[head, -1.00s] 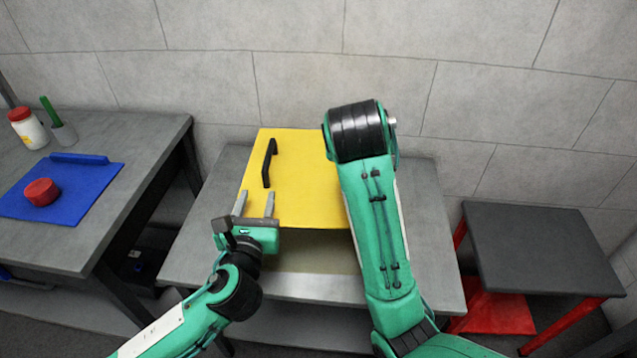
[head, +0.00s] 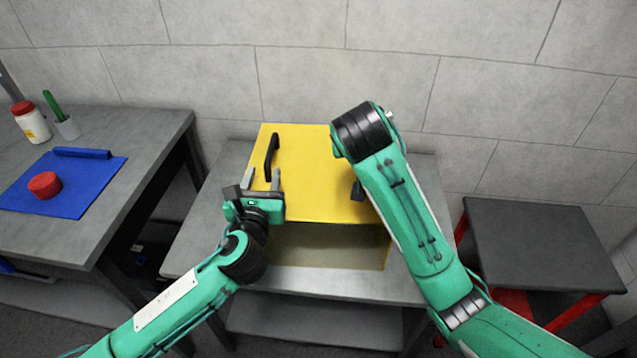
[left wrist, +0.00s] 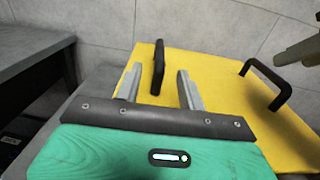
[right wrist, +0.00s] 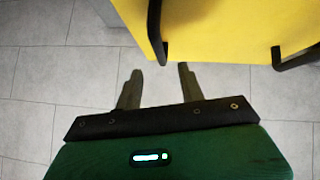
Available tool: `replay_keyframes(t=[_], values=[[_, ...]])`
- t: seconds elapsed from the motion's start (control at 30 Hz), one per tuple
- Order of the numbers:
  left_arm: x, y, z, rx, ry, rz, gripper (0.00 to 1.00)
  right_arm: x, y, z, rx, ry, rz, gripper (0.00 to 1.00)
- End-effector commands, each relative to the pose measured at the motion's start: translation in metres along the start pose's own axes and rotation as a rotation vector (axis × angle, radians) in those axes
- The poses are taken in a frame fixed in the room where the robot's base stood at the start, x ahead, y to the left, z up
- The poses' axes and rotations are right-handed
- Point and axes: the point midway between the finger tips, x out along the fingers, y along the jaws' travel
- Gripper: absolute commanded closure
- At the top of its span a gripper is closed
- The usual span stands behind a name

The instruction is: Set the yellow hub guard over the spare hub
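The yellow hub guard (head: 305,190) sits on the grey bench, with a brownish front face or opening below its top. Its left black handle (head: 271,158) is plain to see; my right arm partly covers its right handle (head: 357,190), which shows whole in the left wrist view (left wrist: 268,85). My left gripper (head: 262,178) is open and empty, just short of the left handle, which appears between the fingertips in the left wrist view. My right gripper (right wrist: 158,80) is open and empty beside the guard, hidden in the head view. I cannot see the spare hub.
A left table (head: 100,200) holds a blue mat (head: 75,195) with a red round piece (head: 44,185), a white jar (head: 32,125) and a cup (head: 67,128). A dark table (head: 540,245) with red legs stands right. A wall closes off the back.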

Motion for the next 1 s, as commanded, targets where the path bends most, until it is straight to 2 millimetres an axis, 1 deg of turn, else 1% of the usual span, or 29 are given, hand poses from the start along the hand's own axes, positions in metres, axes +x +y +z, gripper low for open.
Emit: replay_keyframes(t=[0.03,0.2,0.4,0.5,0.6,0.9,0.97,1.0], values=[[0.011,0.0,0.001,0.0,-0.001,0.0,0.61,0.011,0.001,0.001,0.0,-0.004,0.003,0.6],[0.044,-0.001,0.0,0.0,-0.001,0.001,0.61,0.044,0.001,0.001,-0.001,-0.003,0.003,0.6],[0.073,-0.001,0.0,-0.001,0.001,0.0,0.61,0.072,0.001,0.0,0.0,-0.001,0.002,0.6],[0.081,-0.001,0.0,-0.001,0.0,-0.001,0.61,0.081,0.0,0.0,0.0,0.0,0.001,0.6],[0.085,0.0,0.0,-0.001,0.001,-0.001,0.61,0.085,0.0,0.0,0.0,0.0,0.0,0.6],[0.086,-0.001,0.0,-0.001,0.001,-0.001,0.61,0.086,0.0,0.0,0.001,0.001,0.0,0.6],[0.086,-0.001,0.0,-0.001,0.001,-0.001,0.72,0.086,0.0,0.0,0.001,0.001,0.0,0.72],[0.086,-0.001,0.0,-0.001,0.001,-0.001,0.8,0.086,0.0,0.0,0.001,0.001,0.0,0.8]])
